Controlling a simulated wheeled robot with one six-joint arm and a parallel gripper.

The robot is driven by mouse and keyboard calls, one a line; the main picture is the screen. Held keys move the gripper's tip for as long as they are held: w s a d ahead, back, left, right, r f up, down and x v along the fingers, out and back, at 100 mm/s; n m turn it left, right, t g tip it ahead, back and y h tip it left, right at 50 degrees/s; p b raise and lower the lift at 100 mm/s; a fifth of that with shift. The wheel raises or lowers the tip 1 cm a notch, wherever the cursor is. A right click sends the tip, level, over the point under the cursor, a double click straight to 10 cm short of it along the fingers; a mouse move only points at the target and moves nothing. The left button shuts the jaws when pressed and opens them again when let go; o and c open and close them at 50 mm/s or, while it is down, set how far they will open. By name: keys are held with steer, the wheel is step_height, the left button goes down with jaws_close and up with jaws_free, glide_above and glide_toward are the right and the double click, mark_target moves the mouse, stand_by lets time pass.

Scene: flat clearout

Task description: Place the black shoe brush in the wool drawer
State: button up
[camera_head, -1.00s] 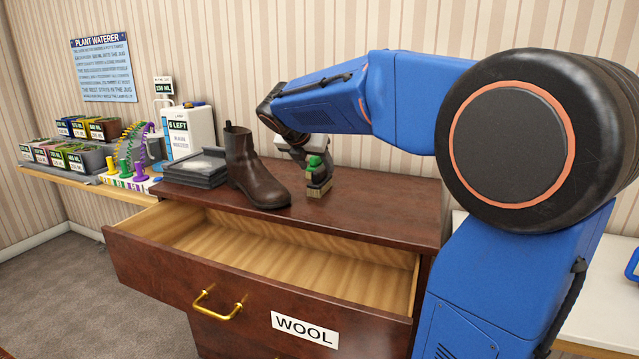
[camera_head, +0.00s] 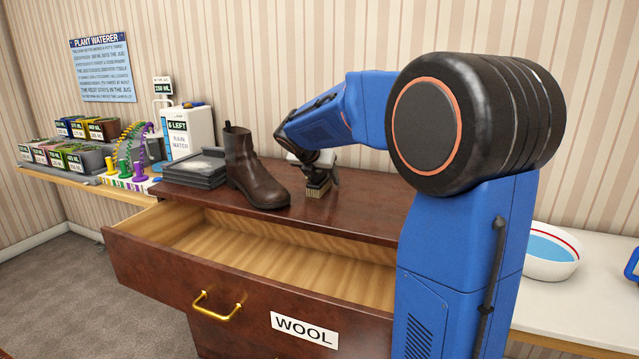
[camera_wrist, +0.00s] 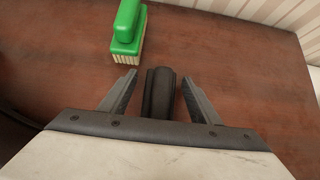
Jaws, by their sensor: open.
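The black shoe brush (camera_wrist: 159,92) shows in the wrist view as a dark rounded shape between my open gripper fingers (camera_wrist: 157,95). A gap shows on each side of it. A green brush (camera_wrist: 128,32) with pale bristles lies just beyond, apart from the fingers. In the head view, my gripper (camera_head: 318,170) is low over the dresser top beside the boot. Tan bristles show under it, but I cannot tell which brush they belong to. The wool drawer (camera_head: 245,305) is pulled open below, with a brass handle and a WOOL label. Its visible inside is empty.
A brown boot (camera_head: 250,170) stands left of my gripper, beside dark flat boxes (camera_head: 196,168). A side shelf holds labelled boxes and a white jug (camera_head: 190,130). A white bowl (camera_head: 551,252) stands on a counter at right. The dresser top's front strip is clear.

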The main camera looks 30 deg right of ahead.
steer(key=c, duration=1.3)
steer(key=shift+o, duration=0.2)
steer(key=shift+r, duration=0.1)
